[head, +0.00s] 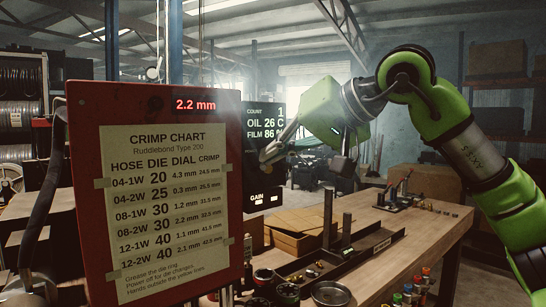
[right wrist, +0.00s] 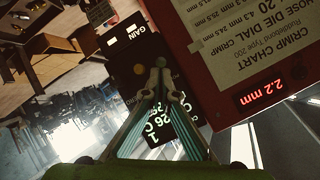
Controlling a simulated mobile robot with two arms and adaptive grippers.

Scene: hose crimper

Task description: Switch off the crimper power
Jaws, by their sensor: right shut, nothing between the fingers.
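The red crimper (head: 85,200) fills the left of the head view, with a paper crimp chart (head: 170,205) and a lit red 2.2 mm readout (head: 195,105). Just to its right is a black control box (head: 263,185) with count, oil and film figures and a GAIN label. My right gripper (head: 266,154) is shut and empty, its tips in front of this box. In the right wrist view the shut fingertips (right wrist: 160,64) overlap the black panel, beside a small dull yellow round spot (right wrist: 139,69). Whether they touch the panel I cannot tell. No power switch is clearly identifiable. My left gripper is not in view.
A wooden bench (head: 425,225) stretches to the right, with a black tray (head: 340,255), cardboard boxes (head: 300,232), a round metal dish (head: 331,293) and several coloured bottles at its front. Hose reels (head: 20,105) stand at far left.

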